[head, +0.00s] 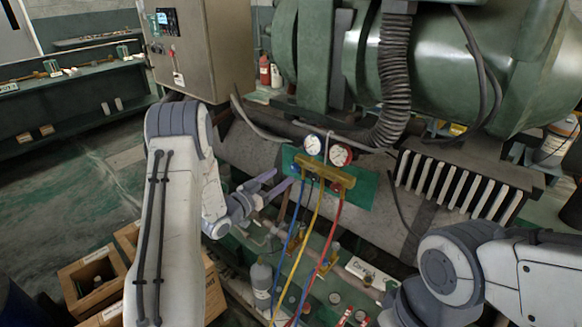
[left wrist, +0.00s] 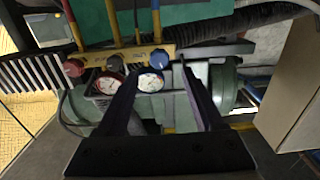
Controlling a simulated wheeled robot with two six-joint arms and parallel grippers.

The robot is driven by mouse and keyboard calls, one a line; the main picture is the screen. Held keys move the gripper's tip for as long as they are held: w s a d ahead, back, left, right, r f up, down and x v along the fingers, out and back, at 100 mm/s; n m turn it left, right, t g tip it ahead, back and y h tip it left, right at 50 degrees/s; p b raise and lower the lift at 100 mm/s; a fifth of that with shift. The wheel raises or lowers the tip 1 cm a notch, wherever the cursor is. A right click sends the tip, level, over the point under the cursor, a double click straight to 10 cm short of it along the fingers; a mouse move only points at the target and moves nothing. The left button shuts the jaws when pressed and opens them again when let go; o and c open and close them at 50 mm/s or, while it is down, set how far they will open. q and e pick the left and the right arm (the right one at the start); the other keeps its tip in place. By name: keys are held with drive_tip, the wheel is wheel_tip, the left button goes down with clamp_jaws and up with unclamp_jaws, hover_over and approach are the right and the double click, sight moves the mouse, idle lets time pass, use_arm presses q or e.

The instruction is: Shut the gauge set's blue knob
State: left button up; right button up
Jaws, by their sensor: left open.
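The gauge set's brass manifold (head: 325,171) hangs against a green panel, with two round gauges (head: 341,154) above it and blue, yellow and red hoses below. In the left wrist view, which shows the set upside down, the blue knob (left wrist: 160,58) appears between the two fingertips (left wrist: 158,68). I cannot tell whether they touch it. The red knob (left wrist: 74,68) is at the other end, with a dark knob (left wrist: 115,63) between. My right gripper is out of view.
A large green tank (head: 440,60) and a ribbed black hose (head: 394,75) are behind and above. A metal control box (head: 205,45) stands at upper left. Wooden crates (head: 92,280) sit on the floor at lower left. A finned grille (head: 455,185) is to the right.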

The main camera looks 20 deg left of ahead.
sight(293, 168)
use_arm(q)
drive_tip(key=p+x, duration=0.1)
drive_tip(key=x, duration=0.5)
clamp_jaws()
